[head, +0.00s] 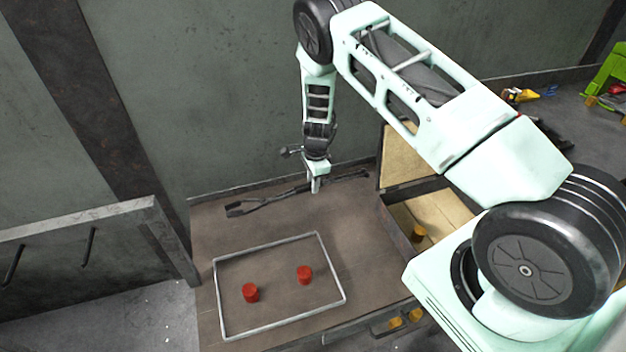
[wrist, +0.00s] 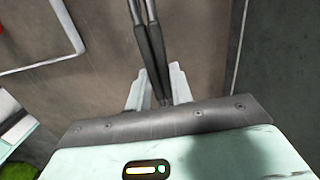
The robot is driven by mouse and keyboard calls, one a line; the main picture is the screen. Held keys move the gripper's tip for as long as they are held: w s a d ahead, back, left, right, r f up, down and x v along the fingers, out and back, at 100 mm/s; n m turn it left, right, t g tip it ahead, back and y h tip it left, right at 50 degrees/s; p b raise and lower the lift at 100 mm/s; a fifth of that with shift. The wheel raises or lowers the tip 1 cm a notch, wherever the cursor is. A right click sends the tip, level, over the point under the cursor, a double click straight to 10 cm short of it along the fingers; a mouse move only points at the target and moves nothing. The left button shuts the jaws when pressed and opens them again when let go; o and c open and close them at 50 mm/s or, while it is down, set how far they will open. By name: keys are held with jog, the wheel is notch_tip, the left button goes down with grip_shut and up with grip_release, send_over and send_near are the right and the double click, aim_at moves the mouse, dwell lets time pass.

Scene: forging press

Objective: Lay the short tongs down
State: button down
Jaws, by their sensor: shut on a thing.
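The short tongs (head: 262,203) are dark and slim, stretched along the back of the brown bench top (head: 209,238), with their splayed end to the left. My gripper (head: 315,188) points down over them near the back edge and is shut on them. In the wrist view, two dark tong arms (wrist: 148,40) run together between the pale fingers (wrist: 158,90). Their far part is hidden under the gripper. I cannot tell whether the tongs touch the bench or hang just above it.
A pale rectangular outline (head: 216,290) at the front encloses two red cylinders (head: 250,292) (head: 304,274). An open box (head: 400,228) with a tan lining and an orange cylinder stands right. A grey wall is close behind. A rack with hooks (head: 85,246) is left.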

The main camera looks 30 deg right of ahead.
jog(key=shift+f+b, duration=1.9)
jog(key=shift+f, duration=0.8)
jog(key=c, duration=1.6)
grip_release()
jog(key=o, duration=0.6)
jog(key=shift+c, duration=0.2)
jog(key=o, duration=1)
jog(key=shift+o, duration=0.2)
